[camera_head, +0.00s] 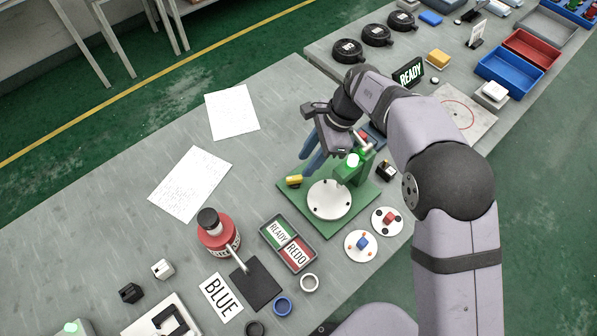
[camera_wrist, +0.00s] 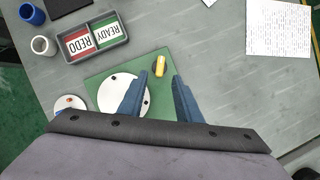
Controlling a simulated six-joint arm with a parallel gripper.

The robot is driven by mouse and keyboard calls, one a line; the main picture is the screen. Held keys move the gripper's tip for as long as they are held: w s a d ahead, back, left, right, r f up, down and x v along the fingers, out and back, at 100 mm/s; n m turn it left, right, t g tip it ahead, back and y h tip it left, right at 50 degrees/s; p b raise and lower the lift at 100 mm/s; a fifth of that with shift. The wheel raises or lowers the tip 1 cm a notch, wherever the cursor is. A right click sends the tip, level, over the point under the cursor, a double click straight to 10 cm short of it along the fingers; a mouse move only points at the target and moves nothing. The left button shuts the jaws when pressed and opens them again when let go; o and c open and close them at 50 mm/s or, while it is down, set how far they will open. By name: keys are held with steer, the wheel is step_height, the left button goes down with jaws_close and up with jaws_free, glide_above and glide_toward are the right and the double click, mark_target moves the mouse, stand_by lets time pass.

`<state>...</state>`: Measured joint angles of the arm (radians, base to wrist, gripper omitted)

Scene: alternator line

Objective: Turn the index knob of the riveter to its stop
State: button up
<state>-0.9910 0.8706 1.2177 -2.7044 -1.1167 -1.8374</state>
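The riveter (camera_head: 352,170) is a green machine on a green base plate (camera_head: 358,204), with a round white disc (camera_head: 329,200) on it. A small yellow knob (camera_head: 294,181) with a dark part sits at the plate's left edge. It also shows in the wrist view (camera_wrist: 160,66), just beyond the gap between my fingertips. My gripper (camera_head: 307,162) has blue fingers pointing down above the plate, close to the knob. In the wrist view the fingers (camera_wrist: 160,78) are apart with nothing between them. Whether they touch the knob cannot be told; it looks clear. My wrist hides part of the riveter.
A tray with READY and REDO plates (camera_head: 288,244) lies in front of the riveter. Two white discs with coloured parts (camera_head: 361,245) sit at its right. A red bottle (camera_head: 217,231) stands front left. Papers (camera_head: 191,184) lie left; the bench between is clear.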

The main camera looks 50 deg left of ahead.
mark_target(296, 177)
steer(key=shift+p+x, duration=1.45)
steer(key=shift+x, duration=1.9)
jaws_close()
